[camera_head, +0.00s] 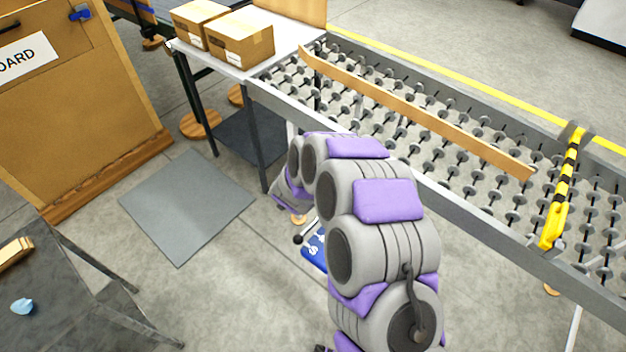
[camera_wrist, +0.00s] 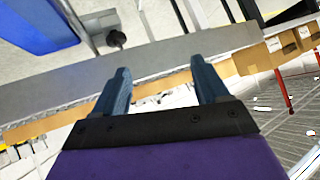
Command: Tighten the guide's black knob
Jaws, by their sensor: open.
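In the wrist view, a black knob (camera_wrist: 116,38) sits on a grey bracket beside the conveyor's grey side rail (camera_wrist: 150,62). It lies beyond my left fingertip, apart from it. A small black ball (camera_head: 298,239), probably this knob, shows low beside the conveyor in the head view. A long wooden guide strip (camera_head: 415,108) lies slantwise over the conveyor's rollers. My gripper (camera_wrist: 161,66) is open, with nothing between its two blue-grey fingers, which overlap the rail in the picture. In the head view my arm hides the fingers.
A blue object (camera_wrist: 38,22) is near the knob. Two cartons (camera_head: 240,40) stand on the white table (camera_head: 290,28) at the conveyor's end. A grey mat (camera_head: 187,205) lies on open floor; a dark table (camera_head: 70,300) is lower left.

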